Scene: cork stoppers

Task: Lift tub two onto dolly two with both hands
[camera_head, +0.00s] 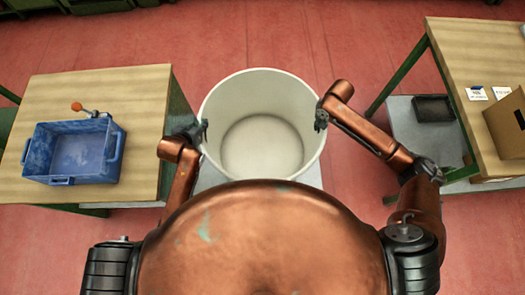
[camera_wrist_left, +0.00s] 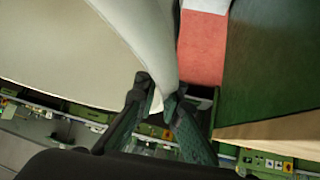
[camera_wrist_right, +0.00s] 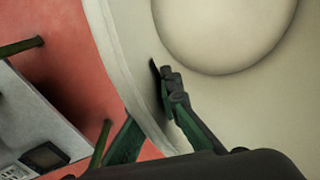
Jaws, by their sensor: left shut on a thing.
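A large round off-white tub (camera_head: 213,115) stands upright in the middle of the head view, open side up and empty inside. No number shows on it. My left gripper (camera_head: 200,130) is shut on its left rim; in the left wrist view its fingertips (camera_wrist_left: 158,92) pinch the tub wall (camera_wrist_left: 140,30). My right gripper (camera_head: 321,115) is at the right rim. In the right wrist view its fingers (camera_wrist_right: 146,112) are apart, one inside and one outside the tub wall (camera_wrist_right: 118,55). A pale grey flat surface (camera_head: 311,176) shows under the tub; I cannot tell whether it is a dolly.
A wooden table (camera_head: 140,85) on the left bears a blue crate (camera_head: 38,150) and an orange-knobbed tool (camera_head: 77,107). A wooden table (camera_head: 470,50) on the right bears labels and a cardboard box (camera_head: 505,125). A grey shelf (camera_head: 405,125) with a dark tray (camera_head: 433,108) is beneath. Red floor is clear behind the tub.

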